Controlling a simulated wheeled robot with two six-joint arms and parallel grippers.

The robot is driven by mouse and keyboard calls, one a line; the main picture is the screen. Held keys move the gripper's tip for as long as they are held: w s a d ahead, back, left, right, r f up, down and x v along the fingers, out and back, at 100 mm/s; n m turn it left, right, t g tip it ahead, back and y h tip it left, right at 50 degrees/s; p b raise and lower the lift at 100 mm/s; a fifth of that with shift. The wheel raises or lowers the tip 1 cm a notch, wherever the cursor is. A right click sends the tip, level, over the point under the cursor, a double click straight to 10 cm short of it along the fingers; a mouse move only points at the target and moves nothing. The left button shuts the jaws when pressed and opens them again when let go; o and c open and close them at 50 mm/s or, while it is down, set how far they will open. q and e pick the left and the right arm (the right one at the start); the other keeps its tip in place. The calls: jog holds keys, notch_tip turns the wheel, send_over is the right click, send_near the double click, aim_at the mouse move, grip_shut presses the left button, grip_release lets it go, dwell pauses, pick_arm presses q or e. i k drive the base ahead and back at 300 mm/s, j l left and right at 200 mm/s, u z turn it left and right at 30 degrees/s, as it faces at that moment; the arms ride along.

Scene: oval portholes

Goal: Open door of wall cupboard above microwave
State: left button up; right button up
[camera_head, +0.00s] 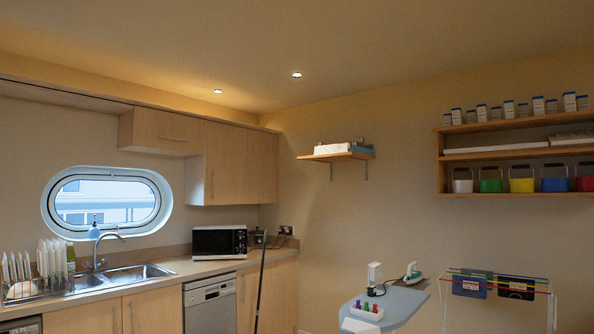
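The microwave (219,242), white with a dark front, stands on the counter right of the sink. Above it hangs a light wood wall cupboard (228,165), whose front is flush and looks closed. A slim vertical handle (212,184) shows near the lower left of its front. Neither of my grippers is in view.
A shorter wall cupboard (160,131) adjoins on the left, above the oval porthole (107,203). A dark upright pole (260,290) stands before the counter. An ironing board (387,303) and drying rack (497,286) occupy the right foreground.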

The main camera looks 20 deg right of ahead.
aim_at(229, 147)
jog(key=z, duration=0.1)
jog(key=i+l, duration=0.1)
jog(key=i, duration=0.35)
jog(key=i+l+u, duration=0.15)
jog(key=i, duration=0.3)
jog(key=i+l, duration=0.15)
jog(key=i, duration=0.3)
jog(key=i+l+u, duration=0.15)
jog(key=i, duration=0.6)
jog(key=i+l+u, duration=0.15)
jog(key=i+l, duration=0.3)
jog(key=i, duration=0.3)
jog(key=i+l+u, duration=0.15)
jog(key=i+l, duration=0.25)
jog(key=i, duration=0.35)
jog(key=i+l+u, duration=0.1)
jog(key=i+l, duration=0.45)
jog(key=i, duration=0.15)
jog(key=i+l+u, duration=0.15)
jog(key=i+l, duration=0.4)
jog(key=i, duration=0.15)
jog(key=i+l+u, duration=0.1)
jog(key=l, duration=0.75)
jog(key=i+l+u, duration=0.1)
jog(key=l, duration=0.8)
jog(key=i+l+u, duration=0.1)
jog(key=l, duration=0.8)
